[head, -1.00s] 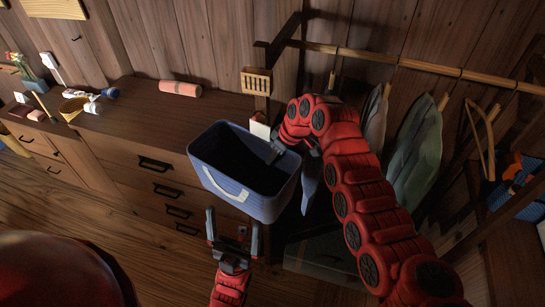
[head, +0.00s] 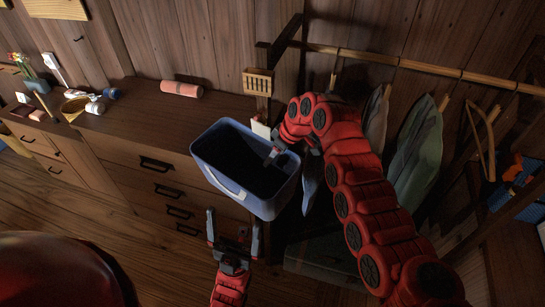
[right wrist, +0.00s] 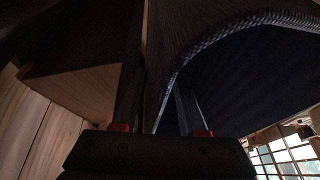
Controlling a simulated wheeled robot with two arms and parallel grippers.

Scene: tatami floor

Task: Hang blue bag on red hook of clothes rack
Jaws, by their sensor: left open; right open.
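The blue bag (head: 208,164) is open-topped, with a pale handle on its front wall, and appears in front of the wooden cabinet in the head view. My right gripper (head: 274,154) is at the bag's right rim. In the right wrist view its open fingers (right wrist: 160,112) are close around the bag's braided rim (right wrist: 215,28); contact is unclear. My left gripper (head: 233,240) is open and empty, just below the bag's front, fingers pointing up at it. The clothes rack's wooden bar (head: 408,63) runs along the wall at upper right. I cannot make out a red hook.
The wooden cabinet (head: 150,128) carries a pink roll (head: 181,89) and several small items at left. Green and grey garments (head: 418,152) hang under the bar, behind my right arm. A dark box (head: 325,258) stands below. Tatami-free wooden floor shows at lower left.

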